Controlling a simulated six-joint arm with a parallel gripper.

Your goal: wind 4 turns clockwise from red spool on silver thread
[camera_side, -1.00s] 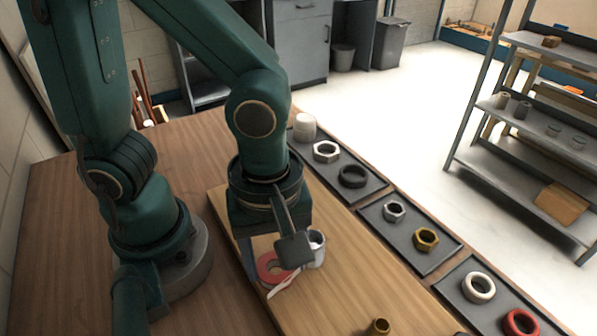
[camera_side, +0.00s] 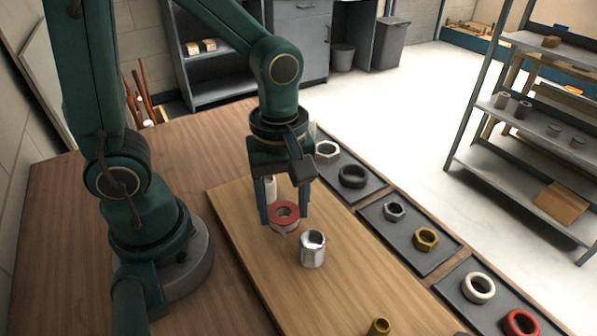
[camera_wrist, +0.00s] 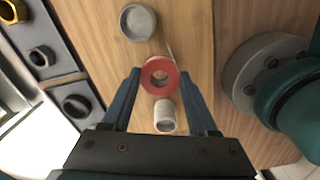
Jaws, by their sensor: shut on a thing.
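The silver thread (camera_side: 312,252) is a short shiny fitting standing upright on the wooden board; the wrist view shows its round grey top (camera_wrist: 138,22). The red spool (camera_side: 284,212), a ring with a hole in its middle, is between the fingers of my gripper (camera_side: 285,218), which is shut on it. It is behind and to the left of the silver thread in the side view, apart from it. In the wrist view the spool (camera_wrist: 160,75) lies between the fingertips (camera_wrist: 160,80), and a thin pale strip runs from it toward the silver thread. How much is wound is unclear.
A white threaded piece (camera_wrist: 165,116) stands close to the spool, partly behind my gripper in the side view (camera_side: 270,188). A brass fitting (camera_side: 379,327) is at the board's near end. Trays (camera_side: 410,246) of nuts and rings line the right edge.

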